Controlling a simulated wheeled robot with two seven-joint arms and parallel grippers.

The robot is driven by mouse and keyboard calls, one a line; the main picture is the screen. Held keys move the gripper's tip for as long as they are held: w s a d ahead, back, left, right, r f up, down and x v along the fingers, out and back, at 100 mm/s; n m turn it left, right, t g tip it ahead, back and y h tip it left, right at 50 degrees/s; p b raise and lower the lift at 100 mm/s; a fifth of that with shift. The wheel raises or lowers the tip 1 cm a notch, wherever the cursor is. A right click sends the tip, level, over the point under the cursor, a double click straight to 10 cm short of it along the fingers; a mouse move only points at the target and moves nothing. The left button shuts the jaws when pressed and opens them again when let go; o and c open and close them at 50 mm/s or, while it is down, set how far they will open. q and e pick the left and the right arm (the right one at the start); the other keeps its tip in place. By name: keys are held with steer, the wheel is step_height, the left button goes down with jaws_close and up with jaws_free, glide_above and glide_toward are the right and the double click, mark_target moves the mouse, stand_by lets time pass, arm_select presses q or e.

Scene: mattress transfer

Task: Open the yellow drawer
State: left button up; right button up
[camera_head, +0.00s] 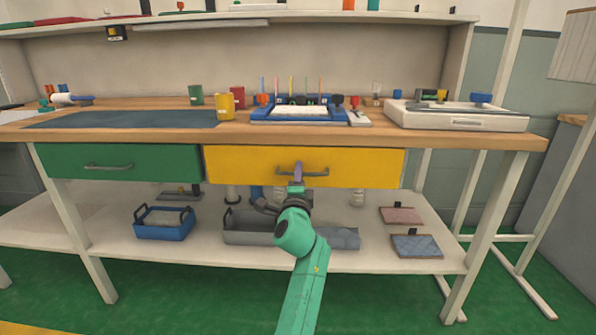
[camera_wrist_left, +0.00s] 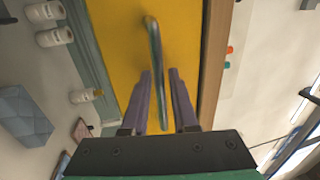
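The yellow drawer (camera_head: 240,166) sits under the workbench top, and its front looks flush with the frame. Its grey bar handle (camera_head: 318,173) is at the middle of the front. My left gripper (camera_head: 298,166) is at the handle, seen from behind. In the left wrist view the yellow front (camera_wrist_left: 190,45) fills the middle, and the handle (camera_wrist_left: 155,50) runs between the two purple fingers of my left gripper (camera_wrist_left: 160,75). The fingers are apart, one on each side of the handle, with a small gap showing. My right gripper is in neither view.
A green drawer (camera_head: 70,163) is to the left. The wooden bench top (camera_head: 390,126) holds a blue rack (camera_head: 258,115), a yellow cup (camera_head: 225,107) and a white tray (camera_head: 440,117). A lower shelf (camera_head: 110,208) holds a blue basket (camera_head: 165,231) and a grey bin (camera_head: 240,236).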

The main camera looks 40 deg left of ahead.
arm_select(q)
jaws_close()
stand_by(1.4)
